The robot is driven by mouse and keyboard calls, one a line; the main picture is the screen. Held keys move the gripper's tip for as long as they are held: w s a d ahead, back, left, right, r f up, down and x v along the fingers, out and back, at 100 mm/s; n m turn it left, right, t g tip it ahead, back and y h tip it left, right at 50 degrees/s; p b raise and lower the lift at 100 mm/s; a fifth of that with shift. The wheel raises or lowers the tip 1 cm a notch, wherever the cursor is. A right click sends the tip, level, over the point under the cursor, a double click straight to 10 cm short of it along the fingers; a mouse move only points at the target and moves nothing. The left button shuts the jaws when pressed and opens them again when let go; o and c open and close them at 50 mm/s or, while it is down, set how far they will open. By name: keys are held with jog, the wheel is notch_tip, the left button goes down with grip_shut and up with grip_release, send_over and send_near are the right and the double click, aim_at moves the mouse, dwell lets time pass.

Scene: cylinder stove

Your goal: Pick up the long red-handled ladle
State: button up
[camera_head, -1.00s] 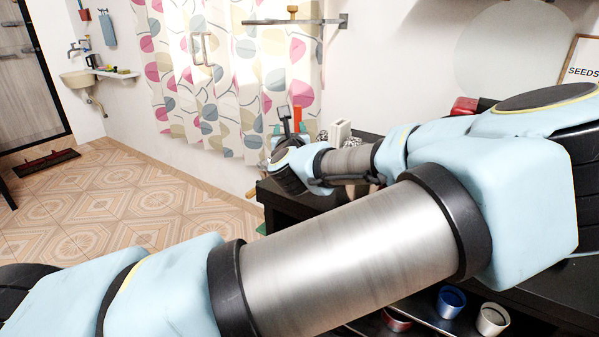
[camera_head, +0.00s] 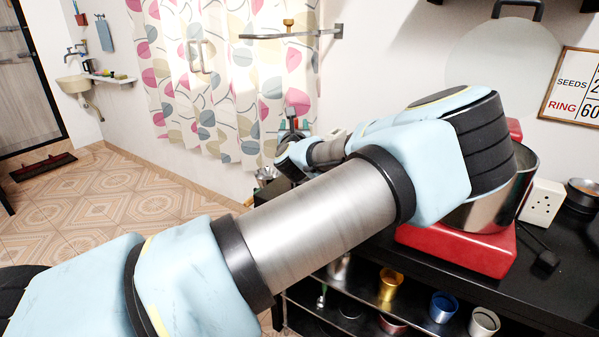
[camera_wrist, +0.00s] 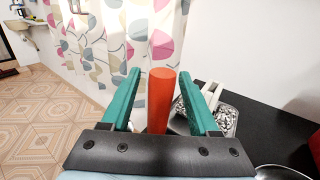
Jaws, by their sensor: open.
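In the wrist view my gripper (camera_wrist: 163,95) is open, with its two teal fingers apart. An upright orange-red cylindrical handle (camera_wrist: 160,98) shows between the fingers, with clear gaps on both sides. I take it to be the ladle's handle. Its lower part is hidden behind the dark gripper body, and no ladle bowl shows. In the head view my arm hides most of the gripper area, and I cannot make out the ladle clearly there.
A container of speckled pieces (camera_wrist: 226,115) stands just right of the fingers on the black counter (camera_wrist: 270,130). A red appliance (camera_head: 460,247) with a steel pot (camera_head: 490,205) and a white socket box (camera_head: 541,201) are at the right. A leaf-patterned curtain (camera_head: 225,90) hangs behind.

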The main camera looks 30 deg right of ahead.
jog(key=shift+w, duration=0.15)
grip_shut()
dwell(0.4)
